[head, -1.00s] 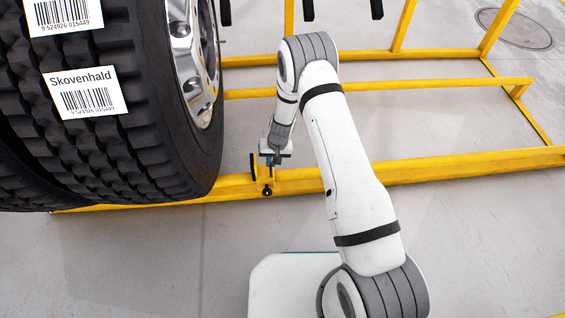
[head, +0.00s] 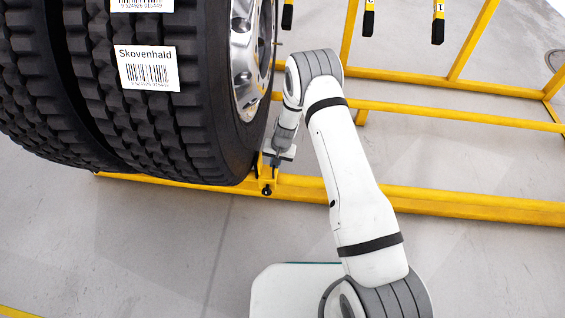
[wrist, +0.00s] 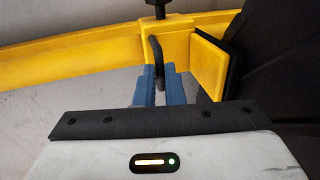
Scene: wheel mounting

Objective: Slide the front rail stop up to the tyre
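The front rail stop (head: 267,187) is a yellow block on the front yellow rail, at the lower right edge of the tyre in the head view. In the wrist view the stop (wrist: 210,65) shows a yellow plate with a black pad facing the dark tyre (wrist: 283,55). The pad is at or very near the tyre; I cannot tell whether they touch. My gripper (wrist: 157,88) has its blue fingers closed around the stop's dark loop handle (wrist: 155,55). In the head view my gripper (head: 274,162) is just above the stop. The tyre (head: 190,130) stands upright, carrying white labels.
The front rail (head: 430,202) runs on to the right, clear of other stops in view. Another yellow rail (head: 450,115) and uprights stand behind. The grey floor (head: 150,250) in front is open.

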